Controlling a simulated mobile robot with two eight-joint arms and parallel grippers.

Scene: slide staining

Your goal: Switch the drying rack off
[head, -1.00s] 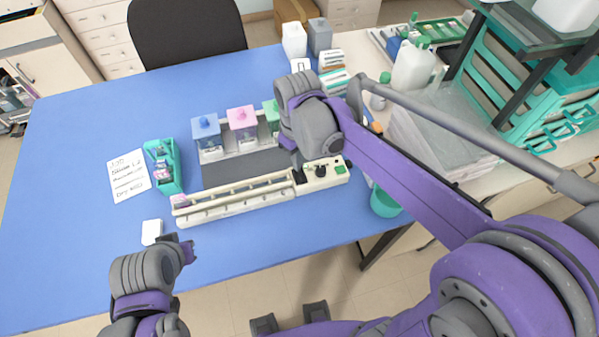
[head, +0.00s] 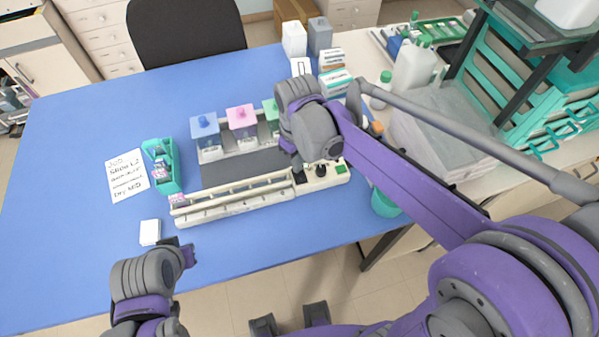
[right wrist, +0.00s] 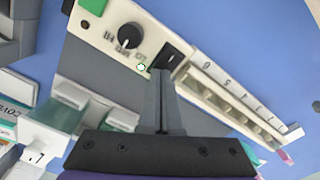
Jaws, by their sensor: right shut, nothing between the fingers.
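The drying rack (head: 235,204) is a long cream rack on the blue table, with a control box (head: 328,176) at its right end. In the right wrist view, the box carries a black knob (right wrist: 128,38), a small lit indicator (right wrist: 141,68) with green in it, and a black rocker switch (right wrist: 171,56). My right gripper (right wrist: 163,74) is shut and empty, its tips at the near edge of the switch; contact is unclear. The tips partly hide the switch. My left gripper (head: 180,247) is near the table's front edge, apart from the rack; its jaw opening is unclear.
Staining jars with blue (head: 205,125) and pink (head: 242,117) lids stand behind the rack. A teal slide holder (head: 163,168), a handwritten note (head: 127,175) and a white block (head: 150,232) lie to the left. A teal bin (head: 384,203) is at the right. The left table area is clear.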

